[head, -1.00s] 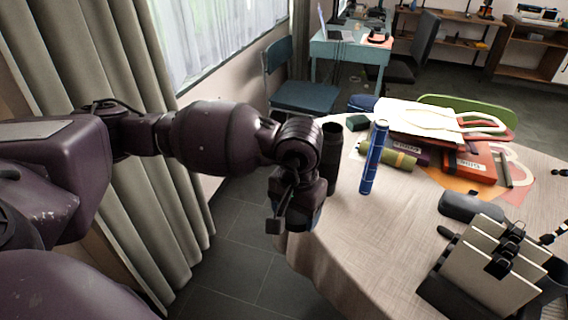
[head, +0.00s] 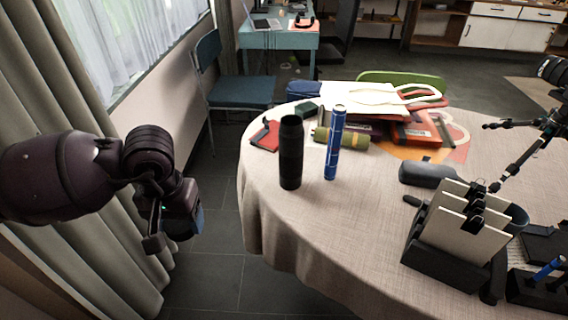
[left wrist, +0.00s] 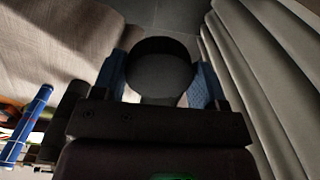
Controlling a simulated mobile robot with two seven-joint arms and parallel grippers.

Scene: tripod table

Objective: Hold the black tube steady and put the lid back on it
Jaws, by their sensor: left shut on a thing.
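The black tube (head: 291,152) stands upright on the round table near its left edge, its top end facing up. My left gripper (head: 185,218) hangs off the table's left side, apart from the tube. In the left wrist view its two blue fingers are shut on a round dark cap, the lid (left wrist: 160,72), seen end-on between them. The black tube shows in part in the left wrist view (left wrist: 68,108), left of the gripper. My right gripper is not in view.
A blue tube (head: 334,145) stands just right of the black tube. Behind are a green roll (head: 342,139), a red item (head: 265,135) and stacked bags and books. A file holder (head: 455,240) and a dark tripod (head: 530,130) are at right. The table's front left (head: 320,230) is clear.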

